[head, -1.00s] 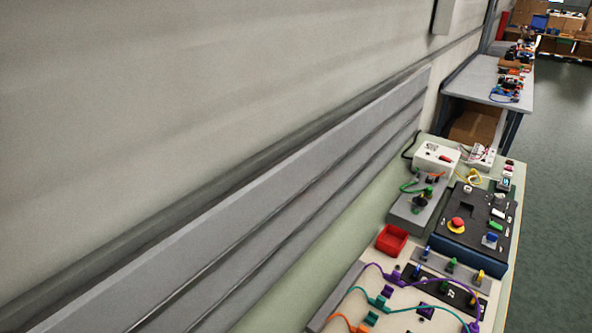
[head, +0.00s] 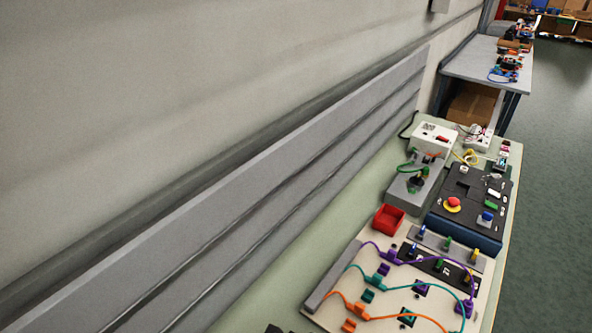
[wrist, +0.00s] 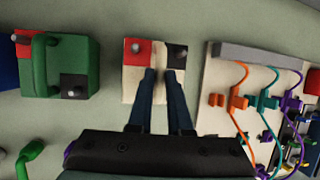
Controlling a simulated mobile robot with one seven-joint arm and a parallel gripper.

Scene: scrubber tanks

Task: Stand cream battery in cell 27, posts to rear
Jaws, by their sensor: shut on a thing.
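The cream battery (wrist: 134,82) is in the middle of the wrist view. It has a red corner patch and a black corner patch, each with a grey post, along the edge toward the top of the picture. My gripper (wrist: 160,74) reaches over it with two dark blue fingers and is shut on it. The fingers hide part of its top. I cannot tell whether it touches the surface below. I cannot make out cell 27 in either view.
A green battery (wrist: 62,64) with a handle stands to the left in the wrist view. A cable board (wrist: 222,78) with orange, teal and purple leads lies close on the right.

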